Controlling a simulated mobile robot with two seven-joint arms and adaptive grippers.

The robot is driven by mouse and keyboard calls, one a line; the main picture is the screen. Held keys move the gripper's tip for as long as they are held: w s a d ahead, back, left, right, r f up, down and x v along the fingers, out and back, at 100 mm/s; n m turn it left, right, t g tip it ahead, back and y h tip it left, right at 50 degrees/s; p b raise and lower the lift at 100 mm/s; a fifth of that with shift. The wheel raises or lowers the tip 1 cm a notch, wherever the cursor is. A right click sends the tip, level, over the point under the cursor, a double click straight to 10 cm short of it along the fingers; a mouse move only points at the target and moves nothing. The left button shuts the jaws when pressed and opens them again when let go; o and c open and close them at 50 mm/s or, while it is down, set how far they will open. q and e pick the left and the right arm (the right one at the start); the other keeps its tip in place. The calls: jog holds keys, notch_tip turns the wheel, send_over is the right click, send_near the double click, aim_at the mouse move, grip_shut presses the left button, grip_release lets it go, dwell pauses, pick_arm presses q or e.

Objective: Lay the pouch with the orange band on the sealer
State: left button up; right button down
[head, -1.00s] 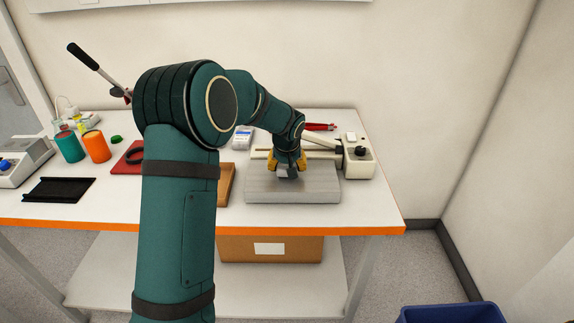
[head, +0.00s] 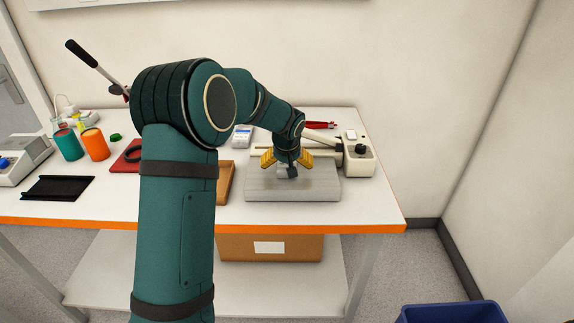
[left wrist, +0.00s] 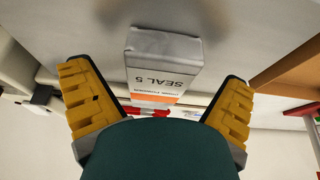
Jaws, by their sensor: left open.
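The pouch (left wrist: 163,62) shows in the left wrist view as a pale packet with a "SEAL 5" label and an orange band near its lower end. It lies on the grey bed of the sealer. In the head view a small grey part of it (head: 288,172) shows below my left gripper (head: 287,160). The sealer has a grey bed (head: 320,187) and a white unit with a dark knob (head: 360,160) at its right. My left gripper's yellow fingers are spread on either side of the pouch, apart from it. My right gripper is not in view.
A brown tray (head: 227,186) stands just left of the sealer bed. Orange (head: 95,145) and teal (head: 68,145) containers and a black tray (head: 58,188) are farther left. A red-handled tool (head: 320,125) lies behind the sealer. The table's front edge is close by.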

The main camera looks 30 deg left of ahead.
pick_arm(q)
jog(key=v, duration=1.1)
jog(key=shift+r, duration=0.25)
jog(key=shift+s, duration=0.1)
